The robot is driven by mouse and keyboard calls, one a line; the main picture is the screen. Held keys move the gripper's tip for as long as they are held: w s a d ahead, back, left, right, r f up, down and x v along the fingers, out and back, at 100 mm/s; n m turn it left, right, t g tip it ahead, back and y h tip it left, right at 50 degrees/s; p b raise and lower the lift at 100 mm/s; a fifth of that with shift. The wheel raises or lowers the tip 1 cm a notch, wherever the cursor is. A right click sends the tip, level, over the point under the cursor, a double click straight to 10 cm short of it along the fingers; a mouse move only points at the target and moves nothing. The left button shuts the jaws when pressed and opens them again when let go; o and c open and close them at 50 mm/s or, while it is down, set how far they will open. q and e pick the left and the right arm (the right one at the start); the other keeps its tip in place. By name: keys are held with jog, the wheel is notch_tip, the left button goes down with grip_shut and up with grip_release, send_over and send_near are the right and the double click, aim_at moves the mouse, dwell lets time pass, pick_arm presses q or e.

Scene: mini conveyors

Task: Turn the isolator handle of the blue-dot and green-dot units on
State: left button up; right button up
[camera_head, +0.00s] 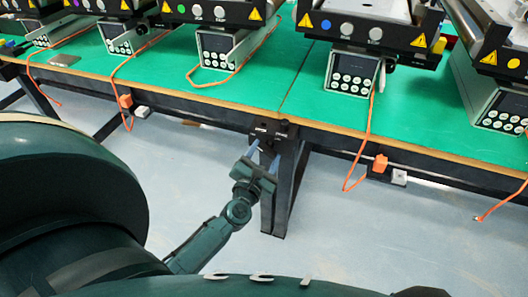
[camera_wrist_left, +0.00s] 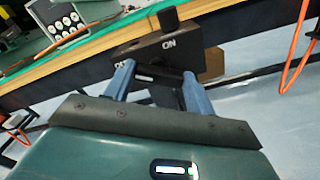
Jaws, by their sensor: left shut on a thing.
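The green-dot unit (camera_head: 197,10) and the blue-dot unit (camera_head: 327,24) stand on the green table at the back, each with a keypad box below. A dark isolator (camera_head: 270,129) sits at the table's front edge by a leg. In the left wrist view its black box (camera_wrist_left: 155,48) shows ON, another label partly hidden by a finger, and a black stub on top. My left gripper (camera_head: 262,158) is at it from below, its fingers (camera_wrist_left: 160,88) shut on a dark part between them, apparently the handle; its exact angle is unclear. My right gripper is out of view.
The green table (camera_head: 300,75) has a wooden front edge. Orange cables (camera_head: 369,130) hang over it, some with orange plugs (camera_head: 380,163) below. A yellow-dot unit (camera_head: 487,57) stands at the right. A table leg (camera_head: 288,185) is close to my left gripper. Open floor lies in front.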

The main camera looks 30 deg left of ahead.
pick_arm(q)
jog(key=m+p, duration=0.2)
jog(key=m, duration=0.4)
jog(key=shift+d, duration=0.1)
jog(key=m+p, duration=0.2)
jog(key=m, duration=0.3)
jog(key=shift+f, duration=0.2)
jog(key=shift+m, duration=0.4)
jog(key=o, duration=1)
